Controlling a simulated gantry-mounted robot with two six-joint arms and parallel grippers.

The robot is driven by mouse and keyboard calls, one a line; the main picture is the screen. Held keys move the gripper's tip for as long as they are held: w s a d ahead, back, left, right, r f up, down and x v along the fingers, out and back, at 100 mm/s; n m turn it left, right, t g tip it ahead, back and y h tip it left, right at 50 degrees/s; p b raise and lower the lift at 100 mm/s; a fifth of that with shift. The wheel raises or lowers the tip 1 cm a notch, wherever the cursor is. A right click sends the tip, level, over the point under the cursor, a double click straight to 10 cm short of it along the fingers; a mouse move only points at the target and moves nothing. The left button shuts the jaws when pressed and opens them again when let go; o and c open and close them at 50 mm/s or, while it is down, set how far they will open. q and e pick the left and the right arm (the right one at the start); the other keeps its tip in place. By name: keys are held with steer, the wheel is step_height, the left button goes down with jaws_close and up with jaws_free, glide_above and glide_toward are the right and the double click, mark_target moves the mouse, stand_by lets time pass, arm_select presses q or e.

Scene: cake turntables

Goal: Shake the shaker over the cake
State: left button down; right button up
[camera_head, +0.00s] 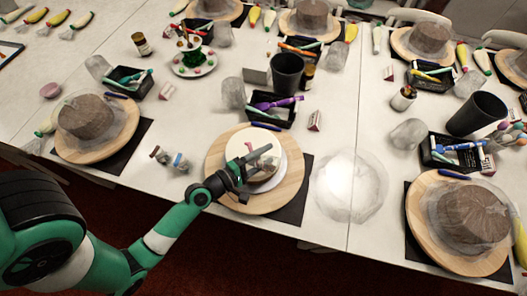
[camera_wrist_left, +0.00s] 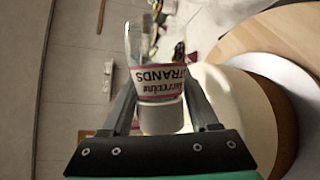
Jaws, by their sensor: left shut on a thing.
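A white-topped cake (camera_head: 236,146) with reddish marks sits on a round wooden turntable (camera_head: 291,176) in the middle of the head view. My left gripper (camera_head: 240,181) reaches over the near left part of the cake. In the left wrist view my left gripper (camera_wrist_left: 158,118) is shut on the shaker (camera_wrist_left: 158,82), a clear jar with a pink-edged label and a white cap. Its cap is toward the gripper's base and its label reads upside down. In the head view I cannot clearly tell the shaker from the gripper and cake. My right gripper is not in view.
A crumpled clear wrap (camera_head: 350,187) lies to the right. Other wrapped cakes (camera_head: 87,116) stand on turntables around.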

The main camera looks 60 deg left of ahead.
arm_select(q)
steer(key=shift+w+d+r+p, duration=0.25)
steer(key=shift+w+p, duration=0.4)
steer(key=shift+p, duration=0.05)
steer(key=shift+w+f, duration=0.1)
steer(key=shift+w, duration=0.15)
steer(key=shift+f, duration=0.15)
steer(key=shift+n+t+b, duration=0.3)
steer(key=shift+b, duration=0.6)
steer(key=shift+r, duration=0.2)
